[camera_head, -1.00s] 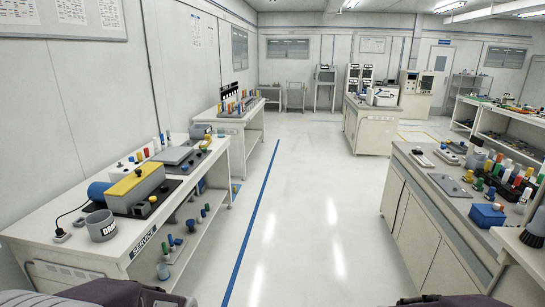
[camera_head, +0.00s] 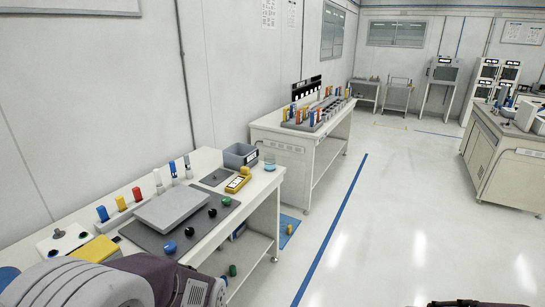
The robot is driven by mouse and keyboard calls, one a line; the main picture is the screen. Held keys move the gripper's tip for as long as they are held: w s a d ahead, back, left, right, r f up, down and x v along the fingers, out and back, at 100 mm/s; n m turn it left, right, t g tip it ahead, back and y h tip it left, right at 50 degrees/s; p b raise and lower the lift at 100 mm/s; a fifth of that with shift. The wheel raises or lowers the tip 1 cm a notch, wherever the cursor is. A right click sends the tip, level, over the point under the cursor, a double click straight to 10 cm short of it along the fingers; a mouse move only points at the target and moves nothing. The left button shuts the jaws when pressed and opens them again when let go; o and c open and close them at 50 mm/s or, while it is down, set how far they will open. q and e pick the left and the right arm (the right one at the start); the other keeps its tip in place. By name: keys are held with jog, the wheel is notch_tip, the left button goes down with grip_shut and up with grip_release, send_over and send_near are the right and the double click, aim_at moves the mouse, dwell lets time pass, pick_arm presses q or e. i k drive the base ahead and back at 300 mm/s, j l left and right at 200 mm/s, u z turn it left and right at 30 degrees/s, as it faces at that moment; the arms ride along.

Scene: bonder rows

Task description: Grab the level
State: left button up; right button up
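No thing is plainly recognisable as the level. A dark part of my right arm shows at the bottom edge, right of centre. Neither gripper's fingers are in view.
The bench holds a grey plate (camera_head: 172,207), coloured cylinders, dark knobs and a grey bin (camera_head: 240,155). A second bench (camera_head: 290,150) with coloured pieces stands beyond. A cabinet (camera_head: 495,160) is at the right. The floor right of the blue line (camera_head: 335,225) is clear.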

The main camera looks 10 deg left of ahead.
aim_at(235, 185)
jog(key=i+u, duration=0.1)
jog(key=i, duration=0.6)
jog(key=i+l+u, duration=0.1)
jog(key=i, duration=0.65)
jog(key=i+u, duration=0.2)
jog(key=u, duration=0.2)
jog(key=i+u, duration=0.2)
jog(key=u, duration=0.2)
jog(key=i+l+u, duration=0.15)
jog(key=u, duration=0.25)
jog(key=i+l+u, duration=0.2)
jog(key=u, duration=0.2)
jog(key=i+l+u, duration=0.2)
jog(key=u, duration=0.25)
